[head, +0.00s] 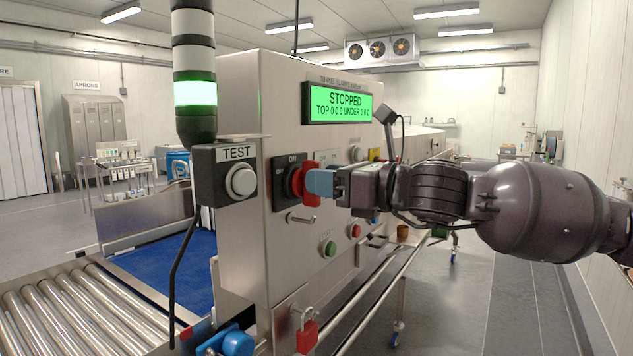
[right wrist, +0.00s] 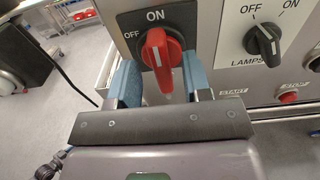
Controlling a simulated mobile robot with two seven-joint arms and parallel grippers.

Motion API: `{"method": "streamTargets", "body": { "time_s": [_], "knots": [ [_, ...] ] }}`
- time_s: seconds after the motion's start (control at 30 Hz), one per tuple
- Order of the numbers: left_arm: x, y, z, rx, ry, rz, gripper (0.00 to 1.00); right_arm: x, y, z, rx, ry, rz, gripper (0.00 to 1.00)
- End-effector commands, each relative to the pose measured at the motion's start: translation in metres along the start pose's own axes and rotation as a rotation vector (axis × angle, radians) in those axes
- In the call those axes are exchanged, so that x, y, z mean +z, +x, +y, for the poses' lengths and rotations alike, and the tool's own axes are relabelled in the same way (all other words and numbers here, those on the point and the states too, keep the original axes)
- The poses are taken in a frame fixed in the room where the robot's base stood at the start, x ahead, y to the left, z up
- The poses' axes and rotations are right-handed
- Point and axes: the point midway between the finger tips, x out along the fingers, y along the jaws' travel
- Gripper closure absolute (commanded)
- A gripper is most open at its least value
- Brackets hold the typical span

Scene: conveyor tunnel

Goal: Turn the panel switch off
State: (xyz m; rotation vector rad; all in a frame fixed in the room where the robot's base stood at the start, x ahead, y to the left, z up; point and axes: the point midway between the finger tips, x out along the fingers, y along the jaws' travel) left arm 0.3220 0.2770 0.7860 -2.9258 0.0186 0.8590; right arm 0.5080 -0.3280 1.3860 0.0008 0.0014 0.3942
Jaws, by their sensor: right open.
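The panel switch is a red rotary knob (right wrist: 161,50) on a dark plate marked ON at the top and OFF at the left. Its white line points up, close to the ON mark. In the head view the switch (head: 296,183) sits on the steel panel and is partly covered by my right gripper (head: 315,184). In the right wrist view the open blue fingers of my right gripper (right wrist: 162,76) stand on either side of the knob, with gaps showing. My left gripper is not in view.
A black LAMPS knob (right wrist: 263,40) sits right of the switch. A TEST button (head: 240,181) is on a box to its left. The display (head: 338,103) reads STOPPED. A red padlock (head: 306,335) hangs below. A steel rail (head: 370,300) runs along the panel front.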

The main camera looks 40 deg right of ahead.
Motion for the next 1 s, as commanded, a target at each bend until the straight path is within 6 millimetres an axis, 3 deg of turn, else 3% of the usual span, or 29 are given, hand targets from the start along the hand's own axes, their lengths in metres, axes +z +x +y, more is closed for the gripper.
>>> {"method": "streamTargets", "body": {
  "time_s": [0.4, 0.93, 1.0],
  "knots": [
    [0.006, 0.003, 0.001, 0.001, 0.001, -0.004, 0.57, 0.001, 0.017, 0.0, 0.0, -0.001, -0.001, 0.55],
    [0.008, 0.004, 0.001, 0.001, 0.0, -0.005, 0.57, 0.001, 0.021, 0.0, -0.001, -0.001, 0.0, 0.55],
    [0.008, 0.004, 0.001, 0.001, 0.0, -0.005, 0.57, 0.001, 0.021, 0.0, -0.001, -0.001, 0.0, 0.63]
  ]
}}
